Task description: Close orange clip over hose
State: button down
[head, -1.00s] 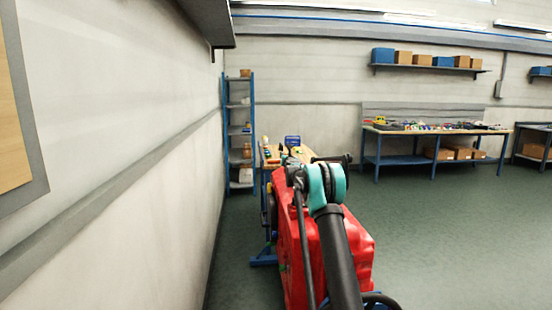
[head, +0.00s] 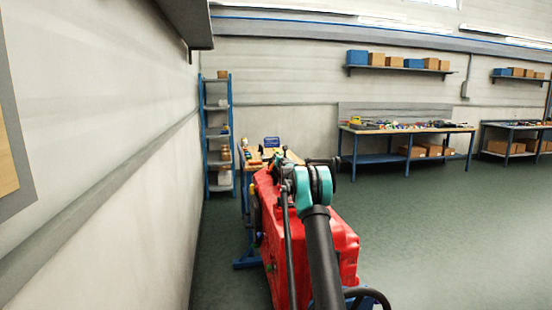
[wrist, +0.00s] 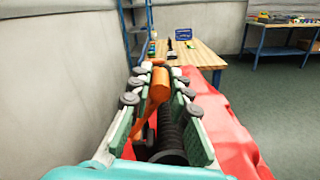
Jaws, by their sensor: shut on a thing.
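In the wrist view my gripper (wrist: 160,72) points away from the camera, with its two green-padded fingers on either side of the orange clip (wrist: 158,88). The fingers are shut on the clip, which stands up between them near the tips. A black ribbed hose (wrist: 170,135) runs below and just right of the clip, between the fingers. I cannot tell whether the clip lies around the hose. The red scrubber tank (wrist: 222,115) is under and to the right of the gripper, and shows in the head view (head: 338,240). There, my arm hides the clip and hose.
A wooden bench (wrist: 200,55) with small items and a blue bin (wrist: 184,34) stands beyond the tank. A blue shelf rack (head: 217,140) is behind it. The wall (head: 100,180) runs close along the left. Open floor (head: 450,230) lies to the right.

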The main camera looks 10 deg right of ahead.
jog(key=shift+d, duration=0.2)
jog(key=c, duration=1.4)
grip_release()
jog(key=shift+s, duration=0.1)
jog(key=s, duration=1.2)
